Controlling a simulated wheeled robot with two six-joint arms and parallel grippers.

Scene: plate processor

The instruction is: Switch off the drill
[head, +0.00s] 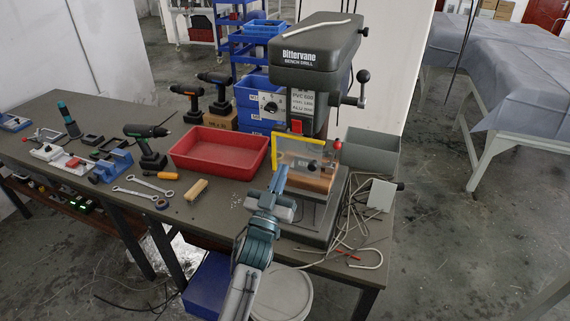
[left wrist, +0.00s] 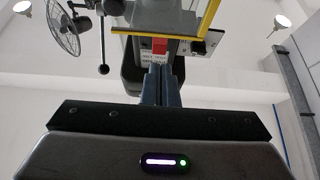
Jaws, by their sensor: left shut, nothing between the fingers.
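The bench drill (head: 310,62) stands at the back right of the workbench, with a dark head and a lever with a ball knob on its right. A red switch (head: 297,126) sits on its front, below the labels. It also shows in the left wrist view as a red block (left wrist: 159,46), just beyond my fingertips. A clear guard with a yellow frame (head: 323,152) stands before the drill. My left gripper (head: 281,172) is shut and empty, pointing up toward the drill below the switch. In the left wrist view its fingers (left wrist: 160,72) are together. Contact cannot be told.
A red tray (head: 219,151) lies left of the drill, with a green cordless drill (head: 149,146) and wrenches further left. A grey bin (head: 372,154) stands right of the drill, and loose cables (head: 352,225) lie at the bench's right end.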

